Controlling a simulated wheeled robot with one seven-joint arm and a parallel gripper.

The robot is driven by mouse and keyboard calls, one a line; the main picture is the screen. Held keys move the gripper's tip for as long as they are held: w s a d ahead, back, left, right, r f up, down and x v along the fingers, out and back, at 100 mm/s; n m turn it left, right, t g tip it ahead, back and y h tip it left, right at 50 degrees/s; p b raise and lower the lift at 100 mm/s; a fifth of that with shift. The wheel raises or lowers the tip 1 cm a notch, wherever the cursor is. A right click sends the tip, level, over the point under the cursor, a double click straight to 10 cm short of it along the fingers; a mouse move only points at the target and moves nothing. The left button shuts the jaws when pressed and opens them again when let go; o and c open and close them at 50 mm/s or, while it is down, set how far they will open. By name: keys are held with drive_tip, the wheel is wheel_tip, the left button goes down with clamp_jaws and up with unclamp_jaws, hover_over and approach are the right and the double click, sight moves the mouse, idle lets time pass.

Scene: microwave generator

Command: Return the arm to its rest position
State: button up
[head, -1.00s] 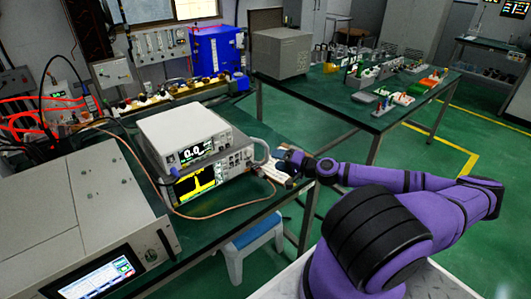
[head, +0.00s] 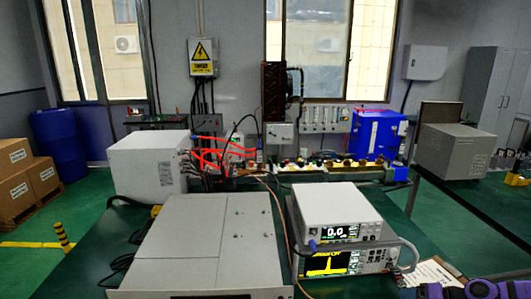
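My purple arm (head: 482,290) shows only as a strip along the bottom right edge of the head view. It lies just below a sheet of paper (head: 432,272) on the bench, to the right of the stacked instruments. My gripper cannot be made out clearly. Its fingers are hidden or cut off by the lower frame edge, so I cannot see whether it holds anything.
Two stacked instruments (head: 338,212), the upper reading 0.0, stand left of my arm with a handle on their right. A large grey cabinet unit (head: 200,235) fills the bench front.

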drive_tip(key=s+a+r+n+g+h, duration=0.1)
drive_tip(key=s+r+n+g+h, duration=0.3)
drive_tip(key=r, duration=0.9)
drive_tip(key=s+a+r+g+h, duration=0.15)
drive_tip(key=r+h, duration=0.45)
drive_tip(key=r, duration=0.7)
drive_tip(key=s+a+r+t, duration=0.2)
drive_tip(key=s+a+r, duration=0.3)
drive_tip(key=s+r, duration=0.2)
drive_tip(key=s+a+r+t+y, duration=0.1)
drive_tip(key=s+a+r, duration=0.4)
drive_tip(key=r, duration=0.6)
drive_tip(key=shift+s+a+r+n+t, duration=0.3)
drive_tip(key=shift+s+t, duration=0.35)
drive_tip(key=shift+s, duration=0.5)
drive_tip(key=shift+d+r, duration=0.1)
